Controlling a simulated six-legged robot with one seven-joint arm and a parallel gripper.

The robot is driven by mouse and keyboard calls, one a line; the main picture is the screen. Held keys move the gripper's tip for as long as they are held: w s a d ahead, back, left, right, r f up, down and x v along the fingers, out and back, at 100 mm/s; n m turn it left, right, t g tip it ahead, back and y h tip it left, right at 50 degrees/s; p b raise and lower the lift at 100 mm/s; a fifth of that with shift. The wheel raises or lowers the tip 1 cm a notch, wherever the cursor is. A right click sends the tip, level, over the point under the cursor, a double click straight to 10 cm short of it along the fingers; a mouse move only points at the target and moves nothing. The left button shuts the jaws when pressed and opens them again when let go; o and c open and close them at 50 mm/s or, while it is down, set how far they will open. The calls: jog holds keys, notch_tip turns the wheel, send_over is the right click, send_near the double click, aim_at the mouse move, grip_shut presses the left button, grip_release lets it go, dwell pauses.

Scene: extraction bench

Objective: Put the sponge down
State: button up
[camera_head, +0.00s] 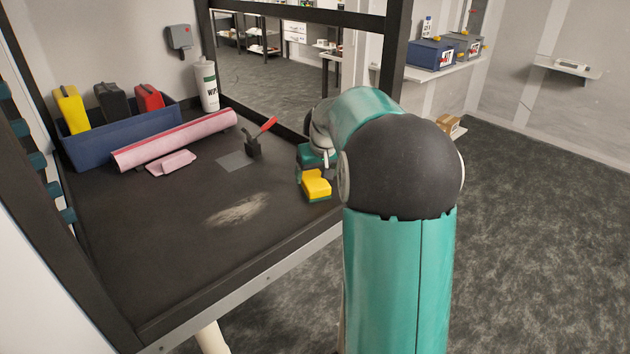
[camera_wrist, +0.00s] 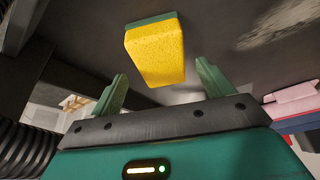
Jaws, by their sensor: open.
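The sponge (camera_head: 316,186), yellow with a green layer, is at the bench's right edge in the head view. In the wrist view the sponge (camera_wrist: 156,52) lies against the dark bench top, just beyond and between the fingertips. My gripper (camera_wrist: 162,75) is open, with a green finger on either side and a gap from each finger to the sponge. In the head view my gripper is partly hidden behind my arm, right by the sponge. The dark bench top (camera_head: 160,245) carries a pale smear (camera_head: 238,209) left of the sponge.
A red-handled tool (camera_head: 258,138) stands behind the sponge near a grey square (camera_head: 235,161). The front bench is clear.

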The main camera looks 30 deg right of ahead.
jog(key=v, duration=0.6)
jog(key=shift+s+r, duration=0.1)
jog(key=shift+r, duration=0.2)
jog(key=s+a+r+n, duration=0.1)
jog(key=s+a+r, duration=0.1)
jog(key=s+a, duration=0.45)
jog(key=s+a+r+n, duration=0.15)
jog(key=s+a, duration=0.25)
jog(key=a, duration=0.6)
jog(key=s+a+f, duration=0.2)
jog(key=s+a, duration=0.3)
jog(key=s, duration=0.2)
jog(key=s+a+f+t+y, duration=0.1)
jog(key=s+a+f, duration=0.1)
jog(key=s+a, duration=0.3)
jog(key=s, duration=0.3)
jog(key=shift+a+f, duration=0.4)
jog(key=shift+n, duration=0.25)
